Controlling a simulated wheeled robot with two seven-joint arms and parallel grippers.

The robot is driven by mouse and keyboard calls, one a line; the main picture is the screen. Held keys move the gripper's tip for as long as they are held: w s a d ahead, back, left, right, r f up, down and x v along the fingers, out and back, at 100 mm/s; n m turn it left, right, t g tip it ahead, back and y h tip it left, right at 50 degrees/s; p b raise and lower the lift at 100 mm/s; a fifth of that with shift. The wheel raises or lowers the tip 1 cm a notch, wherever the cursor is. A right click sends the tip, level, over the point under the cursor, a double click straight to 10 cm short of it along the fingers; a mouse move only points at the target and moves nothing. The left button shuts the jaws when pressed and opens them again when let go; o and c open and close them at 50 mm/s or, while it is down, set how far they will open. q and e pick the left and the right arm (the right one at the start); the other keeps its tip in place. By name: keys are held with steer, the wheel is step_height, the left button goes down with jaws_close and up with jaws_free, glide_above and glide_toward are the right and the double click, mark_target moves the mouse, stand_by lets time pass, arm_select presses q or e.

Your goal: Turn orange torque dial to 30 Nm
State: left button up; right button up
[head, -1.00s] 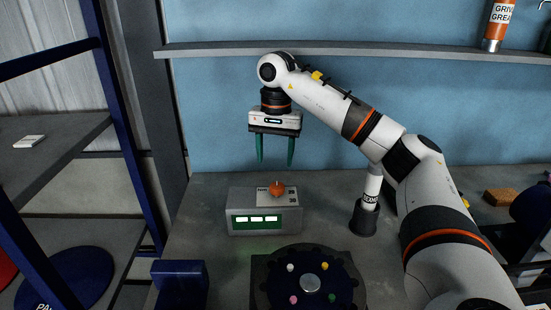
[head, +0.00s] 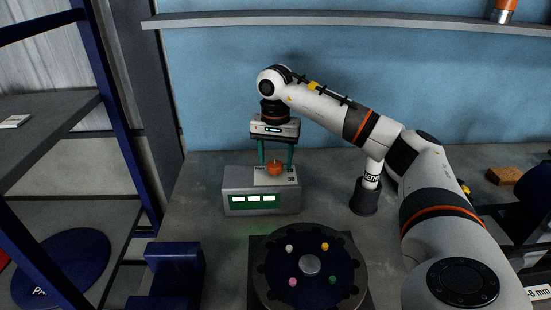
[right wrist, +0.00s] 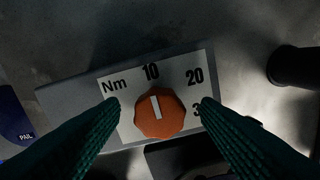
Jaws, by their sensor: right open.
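The orange torque dial (head: 275,168) sits on top of a grey box (head: 233,202) with a lit green display. In the right wrist view the dial (right wrist: 159,114) has a white pointer line aimed near the "10" mark. The white scale plate (right wrist: 124,99) reads Nm, 10 and 20, with a "3" partly hidden by a finger. My right gripper (head: 276,161) points down over the dial, its green fingers one on each side. In the right wrist view the open fingers (right wrist: 160,111) flank the dial with gaps visible. My left gripper is not in view.
A dark round carousel (head: 310,285) with several coloured pegs stands in front of the box. A white and dark cylinder (head: 366,195) stands to the right. A shelf (head: 350,24) runs along the blue wall behind. A blue block (head: 174,268) is at the front left.

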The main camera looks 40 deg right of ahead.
steer(key=shift+f, duration=0.45)
steer(key=shift+c, duration=0.4)
steer(key=c, duration=0.9)
